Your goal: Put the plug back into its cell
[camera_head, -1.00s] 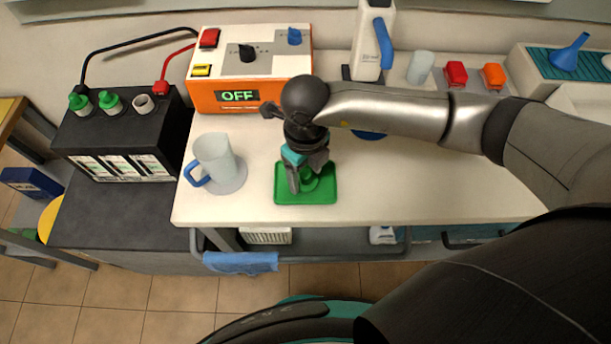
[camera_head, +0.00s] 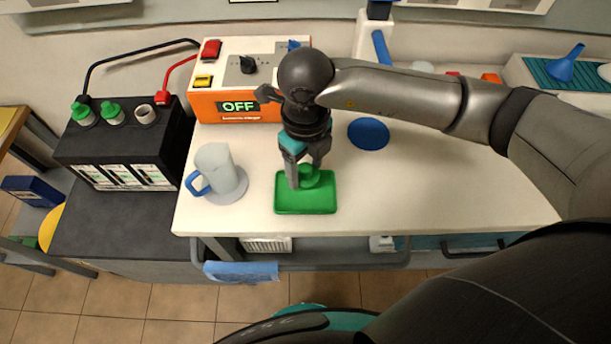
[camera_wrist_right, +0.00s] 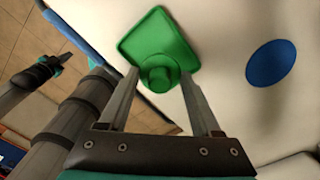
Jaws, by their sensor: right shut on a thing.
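The green plug (camera_head: 309,177) is between the fingers of my right gripper (camera_head: 307,178), which is shut on it. In the head view the plug overlaps the far part of the green tray (camera_head: 305,207); it looks slightly raised, but the gap is hard to judge. In the right wrist view the plug (camera_wrist_right: 158,76) sits between the fingertips with the tray behind. The black battery (camera_head: 125,145) stands at the left. Two of its cells hold green plugs (camera_head: 113,113); the rightmost cell (camera_head: 145,114) is open.
A clear jug with a blue handle (camera_head: 214,168) stands on the bench between battery and tray. The orange charger (camera_head: 237,106) reads OFF; black and red cables (camera_head: 180,68) run to the battery. A blue disc (camera_head: 369,134) lies right of the gripper. The bench front right is clear.

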